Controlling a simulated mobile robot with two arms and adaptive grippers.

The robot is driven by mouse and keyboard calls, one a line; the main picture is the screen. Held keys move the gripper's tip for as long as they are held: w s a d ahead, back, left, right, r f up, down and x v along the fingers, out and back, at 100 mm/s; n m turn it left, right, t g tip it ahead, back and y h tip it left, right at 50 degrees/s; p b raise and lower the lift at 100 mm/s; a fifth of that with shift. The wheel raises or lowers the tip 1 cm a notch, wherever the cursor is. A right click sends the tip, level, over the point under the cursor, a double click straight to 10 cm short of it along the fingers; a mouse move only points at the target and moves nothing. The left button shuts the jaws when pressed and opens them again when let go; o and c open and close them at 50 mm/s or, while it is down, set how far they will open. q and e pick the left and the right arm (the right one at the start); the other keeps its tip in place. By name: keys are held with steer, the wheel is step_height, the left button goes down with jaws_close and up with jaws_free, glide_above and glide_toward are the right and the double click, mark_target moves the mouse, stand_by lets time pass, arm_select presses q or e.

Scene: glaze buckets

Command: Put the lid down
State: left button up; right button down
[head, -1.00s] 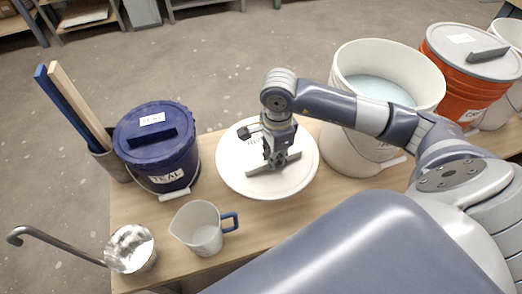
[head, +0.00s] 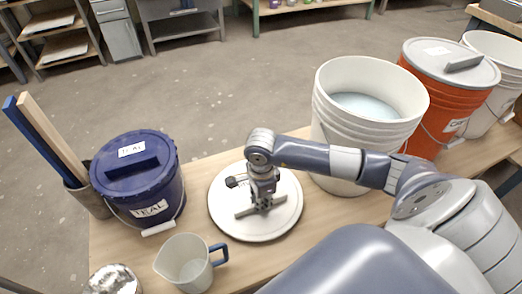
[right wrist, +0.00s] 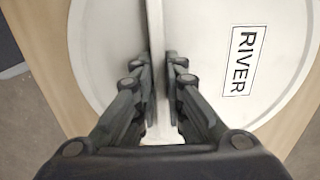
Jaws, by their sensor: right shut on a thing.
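The white round lid (head: 284,217) is flat and level over the wooden table (head: 200,166), between the teal bucket and the open white bucket. I cannot tell for sure whether it touches the table. It also shows in the right wrist view (right wrist: 100,50), with a RIVER label (right wrist: 241,60) and a raised bar handle (right wrist: 155,35). My right gripper (head: 261,204) is above the lid's middle. In the right wrist view its fingers (right wrist: 160,95) are shut on the handle, one on each side. My left gripper is not in view.
A lidded dark blue TEAL bucket (head: 150,196) and a grey jug (head: 184,268) stand left of the lid. The open white bucket (head: 338,125) with pale liquid is close on the right. A lidded orange bucket (head: 432,92) stands beyond it.

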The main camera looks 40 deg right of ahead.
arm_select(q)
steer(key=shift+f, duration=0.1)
arm_select(e)
steer(key=c, duration=1.7)
jaws_free()
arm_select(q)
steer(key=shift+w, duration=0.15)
arm_select(e)
steer(key=shift+o, duration=0.2)
steer(key=shift+r, duration=0.1)
steer(key=shift+r, duration=0.25)
step_height(320, 180, up, 5)
steer(key=shift+r+p, duration=0.1)
steer(key=shift+p, duration=0.6)
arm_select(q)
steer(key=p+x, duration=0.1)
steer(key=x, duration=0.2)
arm_select(e)
step_height(320, 180, up, 6)
steer(key=shift+r, duration=0.15)
